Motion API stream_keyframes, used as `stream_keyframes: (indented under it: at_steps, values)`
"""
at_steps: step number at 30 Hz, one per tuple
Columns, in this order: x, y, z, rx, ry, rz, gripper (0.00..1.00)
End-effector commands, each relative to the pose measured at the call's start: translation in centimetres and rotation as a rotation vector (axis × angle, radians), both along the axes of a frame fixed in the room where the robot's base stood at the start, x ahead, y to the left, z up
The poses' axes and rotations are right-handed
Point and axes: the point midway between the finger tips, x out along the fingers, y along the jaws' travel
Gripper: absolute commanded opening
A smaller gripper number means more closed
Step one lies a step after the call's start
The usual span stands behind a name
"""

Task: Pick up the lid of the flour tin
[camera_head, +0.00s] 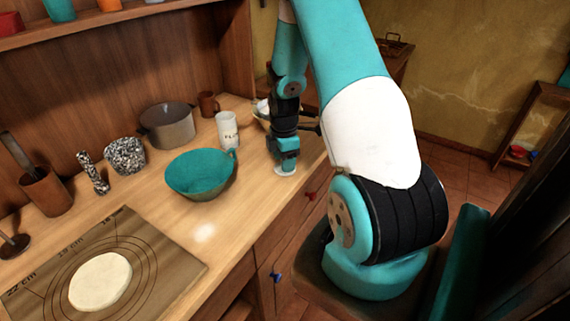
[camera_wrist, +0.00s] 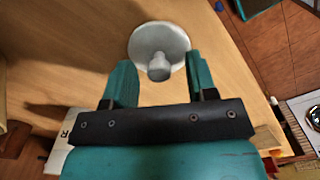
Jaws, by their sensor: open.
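The lid (camera_wrist: 157,45) is a round pale grey disc with a knob (camera_wrist: 159,68) on top. It lies flat on the wooden counter near its front edge. In the head view the lid (camera_head: 285,170) shows as a small pale disc under my gripper (camera_head: 287,158). In the wrist view my gripper (camera_wrist: 160,78) is open, with one finger on each side of the knob and a gap to each. The white flour tin (camera_head: 228,131) stands upright on the counter to the left of my gripper, with dark lettering on its side.
A teal bowl (camera_head: 199,174) stands left of my gripper. A grey pot (camera_head: 168,126), a brown mug (camera_head: 208,104) and a pale bowl (camera_head: 263,110) stand farther back. A baking mat (camera_head: 181,268) with dough (camera_head: 100,282) lies at the front left. The counter's front edge is close to the lid.

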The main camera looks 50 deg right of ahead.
Motion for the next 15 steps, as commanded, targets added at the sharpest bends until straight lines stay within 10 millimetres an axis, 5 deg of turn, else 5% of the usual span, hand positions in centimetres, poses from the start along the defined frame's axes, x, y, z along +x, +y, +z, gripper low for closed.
stream_keyframes:
  at_steps: [9,15]
  values:
    - [0.02,-0.02,-0.69,-0.001,-0.002,0.0,0.5]
    - [0.02,-0.02,-0.67,-0.001,-0.002,0.0,0.04]
